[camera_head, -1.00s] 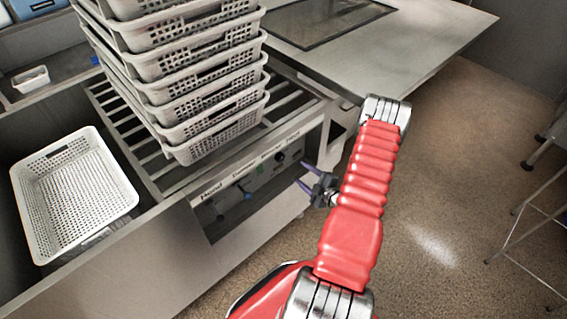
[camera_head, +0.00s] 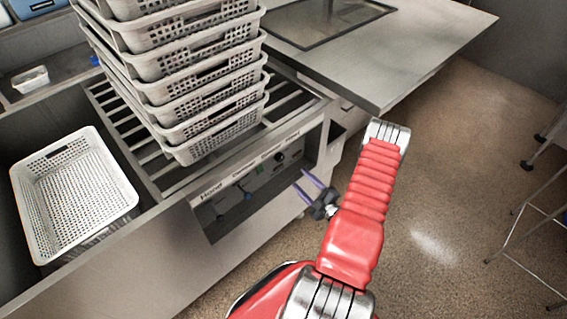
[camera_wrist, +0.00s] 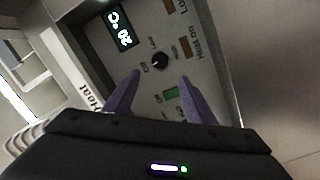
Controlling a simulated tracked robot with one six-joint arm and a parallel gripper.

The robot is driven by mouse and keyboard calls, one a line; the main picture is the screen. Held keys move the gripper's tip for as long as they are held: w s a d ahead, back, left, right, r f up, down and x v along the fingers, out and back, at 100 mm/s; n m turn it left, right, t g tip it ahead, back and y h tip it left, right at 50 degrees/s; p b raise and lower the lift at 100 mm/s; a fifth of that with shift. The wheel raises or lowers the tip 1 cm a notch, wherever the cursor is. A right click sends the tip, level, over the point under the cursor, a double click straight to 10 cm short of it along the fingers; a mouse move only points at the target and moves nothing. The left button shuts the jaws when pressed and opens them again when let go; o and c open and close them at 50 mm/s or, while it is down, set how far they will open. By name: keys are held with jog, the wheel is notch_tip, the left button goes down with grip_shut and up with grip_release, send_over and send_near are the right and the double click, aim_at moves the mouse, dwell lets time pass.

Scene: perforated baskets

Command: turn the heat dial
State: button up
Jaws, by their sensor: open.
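The heat dial is a small round black knob (camera_wrist: 160,60) on the grey control panel (camera_wrist: 143,82), with "Off" printed beside it in the wrist view. A dark display (camera_wrist: 121,28) beside it reads 20 °C. In the head view a black knob (camera_head: 280,157) shows at the right part of the recessed panel. My gripper (camera_wrist: 160,78) has two purple fingers, open and empty. In the wrist view the dial appears just beyond the fingertips, between their lines. In the head view my gripper (camera_head: 308,177) is in front of the panel, to the right of the knob, apart from it.
A green switch (camera_wrist: 171,94) sits on the panel near the dial. A tall stack of perforated baskets (camera_head: 205,105) stands on the slatted rack above the panel. One empty basket (camera_head: 75,190) lies at left. A grey worktop (camera_head: 420,45) extends right.

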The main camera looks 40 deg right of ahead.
aim_at(281, 160)
jog(key=w, duration=0.8)
jog(key=w+d, duration=0.1)
jog(key=w, duration=0.3)
jog(key=shift+w, duration=0.25)
jog(key=c, duration=1)
